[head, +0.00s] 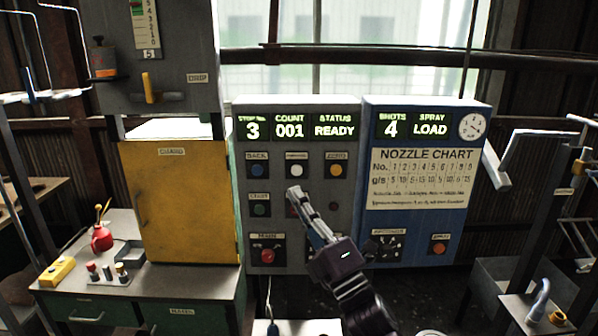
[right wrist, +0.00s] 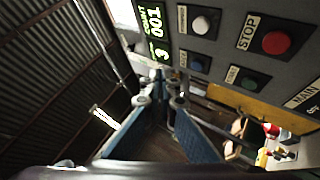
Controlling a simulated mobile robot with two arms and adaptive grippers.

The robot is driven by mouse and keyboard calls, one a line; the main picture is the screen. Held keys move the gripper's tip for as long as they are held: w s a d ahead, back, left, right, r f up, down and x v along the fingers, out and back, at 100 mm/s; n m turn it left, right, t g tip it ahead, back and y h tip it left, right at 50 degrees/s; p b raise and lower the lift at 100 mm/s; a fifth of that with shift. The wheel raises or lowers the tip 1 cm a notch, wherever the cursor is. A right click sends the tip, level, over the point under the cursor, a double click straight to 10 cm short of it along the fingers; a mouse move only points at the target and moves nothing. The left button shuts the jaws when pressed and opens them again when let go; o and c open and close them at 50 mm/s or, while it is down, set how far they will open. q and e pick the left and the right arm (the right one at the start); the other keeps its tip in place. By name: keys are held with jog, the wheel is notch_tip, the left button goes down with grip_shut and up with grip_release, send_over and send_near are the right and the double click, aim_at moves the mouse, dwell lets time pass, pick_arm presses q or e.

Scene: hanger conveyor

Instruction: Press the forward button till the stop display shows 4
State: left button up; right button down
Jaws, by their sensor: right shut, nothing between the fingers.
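The grey control panel (head: 315,225) shows stop number 3 on its stop display (head: 252,128), count 001 and status READY. The white button (head: 297,170) sits in the top row between the blue BACK button (head: 257,170) and an orange button (head: 335,170); its label is too small to read. My right gripper (head: 296,197) is shut and empty, its tips just below the white button in the head view, covering most of the button under it. In the right wrist view, the white button (right wrist: 201,25) is up and right of the fingertips (right wrist: 168,101). My left gripper is out of view.
A red STOP button (right wrist: 276,42) and a green button (right wrist: 248,82) are near the white one. A blue panel (head: 420,230) with a nozzle chart is at the right. A yellow cabinet (head: 185,205) and a bench (head: 140,285) with a red oil can (head: 102,238) stand left.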

aim_at(297, 171)
jog(key=shift+w+b, duration=2.15)
jog(key=shift+w, duration=2.3)
jog(key=shift+w+f, duration=0.1)
jog(key=shift+w, duration=0.05)
jog(key=shift+w+b, duration=0.3)
jog(key=shift+b, duration=0.1)
